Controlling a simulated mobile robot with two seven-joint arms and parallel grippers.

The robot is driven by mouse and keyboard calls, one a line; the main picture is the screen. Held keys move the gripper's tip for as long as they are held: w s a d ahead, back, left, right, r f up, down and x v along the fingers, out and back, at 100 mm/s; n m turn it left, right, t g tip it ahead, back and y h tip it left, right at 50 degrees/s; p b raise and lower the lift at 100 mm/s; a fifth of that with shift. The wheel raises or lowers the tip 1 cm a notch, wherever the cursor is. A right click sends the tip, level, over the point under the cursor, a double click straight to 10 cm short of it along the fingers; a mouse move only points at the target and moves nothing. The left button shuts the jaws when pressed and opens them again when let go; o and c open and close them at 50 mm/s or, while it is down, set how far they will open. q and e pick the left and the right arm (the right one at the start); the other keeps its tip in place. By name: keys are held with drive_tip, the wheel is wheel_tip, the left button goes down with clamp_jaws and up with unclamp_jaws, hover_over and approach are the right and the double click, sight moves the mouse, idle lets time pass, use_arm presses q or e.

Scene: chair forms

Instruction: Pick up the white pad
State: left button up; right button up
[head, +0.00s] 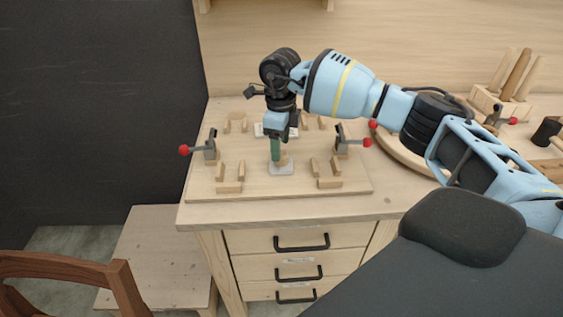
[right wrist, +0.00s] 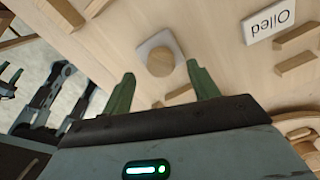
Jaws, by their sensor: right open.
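The white pad (head: 282,170) lies on the wooden board, near the middle of its front part. In the right wrist view, the pad (right wrist: 146,46) is a pale square with a round wooden knob (right wrist: 161,62) on top. My right gripper (head: 277,153) points down just above the pad, and its green fingers partly hide the knob in the head view. In the right wrist view, the open fingers (right wrist: 160,78) stand apart with nothing between them; the pad and knob lie just beyond their tips. My left gripper is not in view.
Wooden blocks (head: 230,186) and two red-tipped toggle clamps (head: 210,150) surround the pad on the board (head: 300,192). A white "Oiled" label plate (right wrist: 270,22) lies behind it. Wooden pegs (head: 517,74) stand at right. A chair (head: 70,265) is at front left.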

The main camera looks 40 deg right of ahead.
sight(284, 166)
drive_tip(key=shift+f, duration=1.5)
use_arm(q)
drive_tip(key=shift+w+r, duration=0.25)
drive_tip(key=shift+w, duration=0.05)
use_arm(e)
drive_tip(key=c, duration=1.1)
drive_tip(key=shift+r, duration=0.1)
